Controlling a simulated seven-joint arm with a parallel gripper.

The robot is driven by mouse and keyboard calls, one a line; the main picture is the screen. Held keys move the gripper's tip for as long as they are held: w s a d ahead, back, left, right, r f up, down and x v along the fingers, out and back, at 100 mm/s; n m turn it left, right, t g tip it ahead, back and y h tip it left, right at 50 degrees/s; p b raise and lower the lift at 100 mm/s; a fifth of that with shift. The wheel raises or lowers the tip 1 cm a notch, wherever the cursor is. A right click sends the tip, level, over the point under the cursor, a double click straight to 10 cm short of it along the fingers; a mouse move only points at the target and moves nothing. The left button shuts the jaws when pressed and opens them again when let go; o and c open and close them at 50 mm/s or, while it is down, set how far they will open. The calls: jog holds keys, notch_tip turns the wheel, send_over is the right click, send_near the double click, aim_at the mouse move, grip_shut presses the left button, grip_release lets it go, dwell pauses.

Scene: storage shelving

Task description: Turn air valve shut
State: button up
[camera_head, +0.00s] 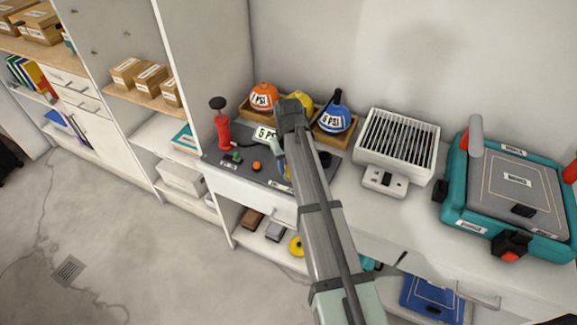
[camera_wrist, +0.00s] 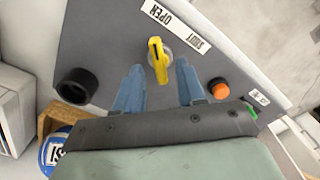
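The air valve has a yellow handle (camera_wrist: 158,60) on a round pale base, set in a dark grey panel (camera_wrist: 100,35). A white label (camera_wrist: 176,26) beside it reads OPEN and SHUT. In the wrist view the handle lies roughly across the label's length. My gripper (camera_wrist: 158,72) is open, with one blue finger on each side of the handle's near end and gaps between. I cannot tell whether the fingers are low enough to touch it. In the head view my gripper (camera_head: 279,146) is over the panel (camera_head: 236,158), and my arm hides most of the valve.
An orange button (camera_wrist: 219,88) and a black knob (camera_wrist: 77,85) flank the valve. A red pump (camera_head: 222,130) stands at the panel's left. A white heater (camera_head: 397,142) and teal case (camera_head: 467,190) stand right.

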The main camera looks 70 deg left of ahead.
jog(key=shift+f, duration=0.55)
jog(key=shift+c, duration=0.3)
grip_shut()
